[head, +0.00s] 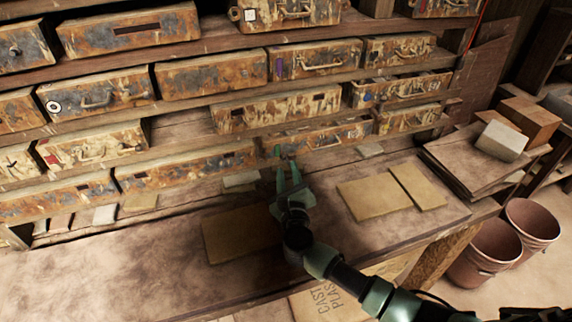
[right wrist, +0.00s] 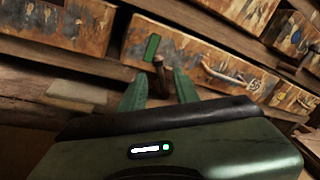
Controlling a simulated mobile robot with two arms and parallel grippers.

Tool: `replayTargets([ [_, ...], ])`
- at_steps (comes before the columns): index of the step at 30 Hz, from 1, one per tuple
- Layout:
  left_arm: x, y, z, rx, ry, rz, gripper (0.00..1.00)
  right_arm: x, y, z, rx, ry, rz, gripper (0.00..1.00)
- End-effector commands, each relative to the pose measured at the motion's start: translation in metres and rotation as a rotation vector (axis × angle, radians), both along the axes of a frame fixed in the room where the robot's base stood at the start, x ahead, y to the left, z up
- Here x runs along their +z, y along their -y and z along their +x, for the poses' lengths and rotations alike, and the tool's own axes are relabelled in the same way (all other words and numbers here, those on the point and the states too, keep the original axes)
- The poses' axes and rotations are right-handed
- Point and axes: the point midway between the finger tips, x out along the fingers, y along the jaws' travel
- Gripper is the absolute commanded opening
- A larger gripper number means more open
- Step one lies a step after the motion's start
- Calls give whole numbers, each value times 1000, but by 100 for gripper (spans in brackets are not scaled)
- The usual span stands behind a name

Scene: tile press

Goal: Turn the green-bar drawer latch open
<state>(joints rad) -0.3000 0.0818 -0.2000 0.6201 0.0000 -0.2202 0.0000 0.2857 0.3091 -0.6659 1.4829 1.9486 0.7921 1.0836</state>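The green-bar drawer (head: 322,137) is in the lower row of the shelf unit, right of centre in the head view. It also shows in the right wrist view (right wrist: 190,62), with its green bar (right wrist: 152,47) and a wire handle to the right. A brown, peg-like latch (right wrist: 158,72) stands out just below the green bar. My right gripper (head: 287,166) points at the drawer's left end. In the right wrist view its two green fingers (right wrist: 158,84) are apart, with the latch between or just beyond their tips; contact cannot be told. My left gripper is not in view.
Other stained drawers fill the shelves around it. The workbench (head: 120,260) below holds flat tan tiles (head: 374,196) to the right of my arm and a brown slab (head: 235,235) to its left. Terracotta buckets (head: 484,252) stand at the right.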

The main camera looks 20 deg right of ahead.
Motion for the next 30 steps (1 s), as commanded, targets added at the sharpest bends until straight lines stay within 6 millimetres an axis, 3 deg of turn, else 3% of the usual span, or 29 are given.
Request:
replayTargets([
  [6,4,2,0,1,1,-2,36,1,5,27,1,0,-1,31],
  [17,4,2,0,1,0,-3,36,0,6,33,1,0,0,31],
  [20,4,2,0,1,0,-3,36,0,6,33,1,0,0,3],
  [21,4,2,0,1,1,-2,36,0,6,33,1,0,0,0],
  [30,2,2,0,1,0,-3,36,-2,5,33,1,0,-17,0],
])
